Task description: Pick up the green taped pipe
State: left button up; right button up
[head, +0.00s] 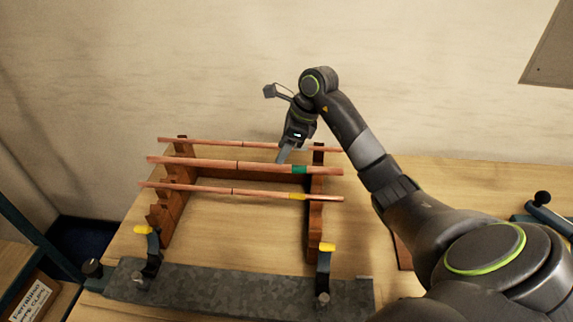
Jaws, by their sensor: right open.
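The green taped pipe (215,164) is a copper pipe with a green band (300,169) toward its right end. It lies across the wooden rack (180,190) as the middle of three pipes. My right gripper (283,157) points down at this pipe, just left of the green band. It is open, with its fingertips close to the pipe; whether they touch it or straddle it I cannot tell. My left gripper is not in view.
A yellow taped pipe (210,188) lies in front and another copper pipe (205,143) behind, partly hidden by my gripper. A grey slab (240,290) with two yellow-tipped clamps (146,250) (325,265) stands in front of the rack. A blue-handled tool (548,212) lies at right.

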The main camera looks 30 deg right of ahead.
aim_at(272, 165)
jog(key=shift+w+a+f+p, duration=0.15)
jog(key=shift+a+f+p, duration=0.15)
jog(key=shift+f+p, duration=0.15)
jog(key=p+x, duration=0.2)
jog(key=x, duration=0.2)
jog(key=shift+a, duration=0.1)
jog(key=shift+f, duration=0.2)
grip_shut()
jog(key=shift+w+r, duration=0.1)
dwell(0.8)
